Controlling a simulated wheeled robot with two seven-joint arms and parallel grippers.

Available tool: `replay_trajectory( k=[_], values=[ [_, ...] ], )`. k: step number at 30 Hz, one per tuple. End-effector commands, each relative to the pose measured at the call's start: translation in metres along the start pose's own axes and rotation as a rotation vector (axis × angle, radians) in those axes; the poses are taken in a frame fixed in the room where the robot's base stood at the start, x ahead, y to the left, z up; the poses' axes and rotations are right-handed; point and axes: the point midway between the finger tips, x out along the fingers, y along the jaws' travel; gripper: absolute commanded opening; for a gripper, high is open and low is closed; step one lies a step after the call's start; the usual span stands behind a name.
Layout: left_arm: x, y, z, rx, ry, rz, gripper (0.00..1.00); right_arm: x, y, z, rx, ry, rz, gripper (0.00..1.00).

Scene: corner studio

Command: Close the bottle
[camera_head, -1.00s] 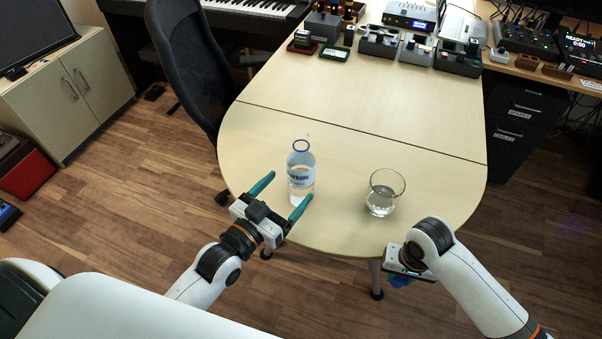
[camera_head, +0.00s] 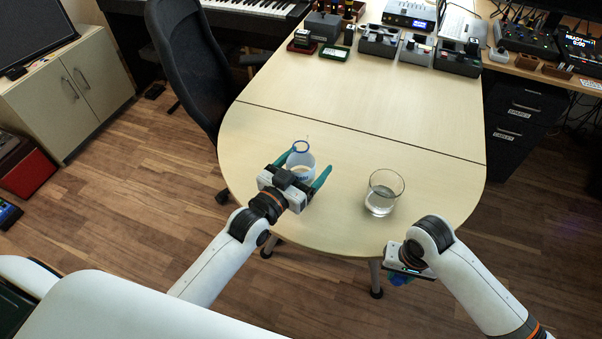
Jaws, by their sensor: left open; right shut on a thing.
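The clear bottle (camera_head: 301,162) with a blue ring at its mouth stands upright on the table (camera_head: 335,215); no cap shows on it. My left gripper (camera_head: 306,166) is open, with its teal fingers on either side of the bottle. The gripper body hides the bottle's lower part, and I cannot tell whether the fingers touch it. My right gripper (camera_head: 400,277) is low beside the table's front right edge, partly hidden by its own arm. It is shut on a small blue thing, perhaps the bottle cap, of which little shows.
A glass (camera_head: 381,199) with clear liquid stands right of the bottle, between it and my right arm. Electronic boxes (camera_head: 416,50) line the table's far end. A black chair (camera_head: 187,65) stands at the left edge. The middle of the table is clear.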

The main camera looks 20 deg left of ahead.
Motion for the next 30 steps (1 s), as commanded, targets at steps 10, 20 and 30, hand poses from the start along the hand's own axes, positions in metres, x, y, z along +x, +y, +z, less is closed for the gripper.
replay_trajectory(
  k=[10, 20, 30],
  values=[
    [0.0047, -0.0002, -0.0002, -0.001, 0.0, 0.0, 0.81, -0.0002, 0.0, 0.0, 0.0, 0.0, 0.0, 0.09],
    [0.0045, -0.0001, -0.0001, -0.001, 0.0, 0.0, 0.39, -0.0002, 0.0, 0.0, 0.0, 0.0, 0.0, 0.09],
    [0.0047, 0.0, 0.0013, 0.0, -0.002, 0.0, 0.26, -0.0003, 0.0001, 0.0, 0.0, 0.0, 0.0, 0.09]
  ],
)
